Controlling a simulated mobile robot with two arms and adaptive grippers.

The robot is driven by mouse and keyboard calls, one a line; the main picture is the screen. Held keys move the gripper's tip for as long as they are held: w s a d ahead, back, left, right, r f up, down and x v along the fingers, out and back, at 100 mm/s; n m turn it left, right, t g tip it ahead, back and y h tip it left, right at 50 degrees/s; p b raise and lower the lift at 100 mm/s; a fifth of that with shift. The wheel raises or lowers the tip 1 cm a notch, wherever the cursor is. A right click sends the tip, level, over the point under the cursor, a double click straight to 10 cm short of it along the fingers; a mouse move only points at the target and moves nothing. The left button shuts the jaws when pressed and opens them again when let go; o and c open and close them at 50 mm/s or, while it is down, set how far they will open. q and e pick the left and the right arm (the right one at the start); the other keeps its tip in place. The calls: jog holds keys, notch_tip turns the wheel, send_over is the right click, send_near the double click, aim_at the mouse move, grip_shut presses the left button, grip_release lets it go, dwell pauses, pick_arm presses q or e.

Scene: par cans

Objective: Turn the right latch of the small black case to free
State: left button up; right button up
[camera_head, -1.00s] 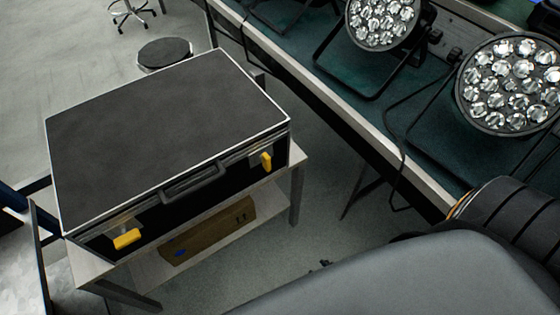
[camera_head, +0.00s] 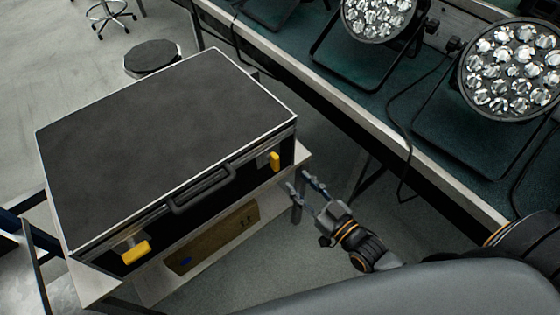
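The small black case (camera_head: 165,135) lies closed on a light stand (camera_head: 95,283), its front facing the lower right. Its right latch has a yellow tab (camera_head: 274,161) that stands nearly upright near the front right corner. Its left latch has a yellow tab (camera_head: 135,252) lying slanted, closer to level. A black handle (camera_head: 200,189) sits between them. My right gripper (camera_head: 299,184) is just right of and below the right latch, apart from it. Its two fingers are spread with nothing between them. My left gripper is not in view.
A cardboard box (camera_head: 212,238) sits on the stand's lower shelf. A green-topped bench (camera_head: 440,150) with par cans (camera_head: 510,70) and cables runs along the right. A round stool (camera_head: 152,57) stands behind the case. Open floor lies between stand and bench.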

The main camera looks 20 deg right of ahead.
aim_at(278, 162)
jog(key=x, duration=0.9)
grip_shut()
